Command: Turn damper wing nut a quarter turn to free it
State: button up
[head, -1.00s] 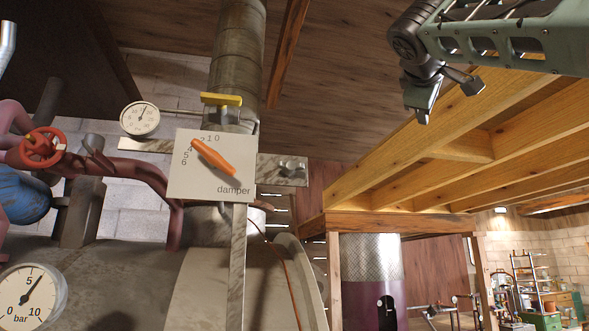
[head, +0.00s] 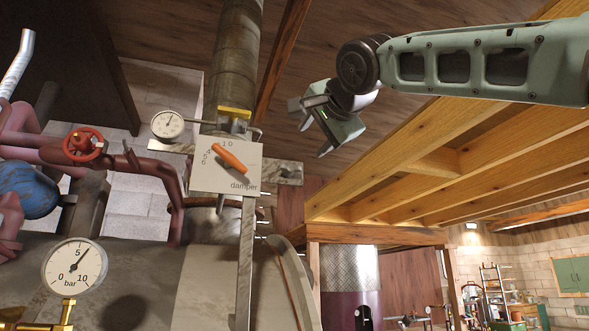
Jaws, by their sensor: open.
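A grey metal piece that looks like the wing nut (head: 288,173) sits on the flat metal plate at the right of the damper dial (head: 212,180) in the head view. It is small, and the angle of its wings is hard to tell. The white dial reads "damper", and its orange pointer (head: 230,160) slants from upper left to lower right. My gripper (head: 312,136) is open and empty, up and to the right of the dial and the nut, apart from both. Its fingers point down and left.
A yellow-topped bracket (head: 234,112) and a round gauge (head: 168,125) sit by the flue pipe (head: 233,70). A red valve wheel (head: 83,145) and pipes stand at left. A bar gauge (head: 74,267) is at lower left. Wooden beams (head: 440,150) run at right.

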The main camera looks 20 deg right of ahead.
aim_at(292, 167)
jog(key=w+p, duration=0.7)
jog(key=w, duration=0.8)
jog(key=shift+w+r+p, duration=0.15)
jog(key=shift+w+p, duration=0.15)
jog(key=shift+p, duration=0.05)
jog(key=shift+w+p, duration=0.3)
jog(key=shift+w, duration=0.5)
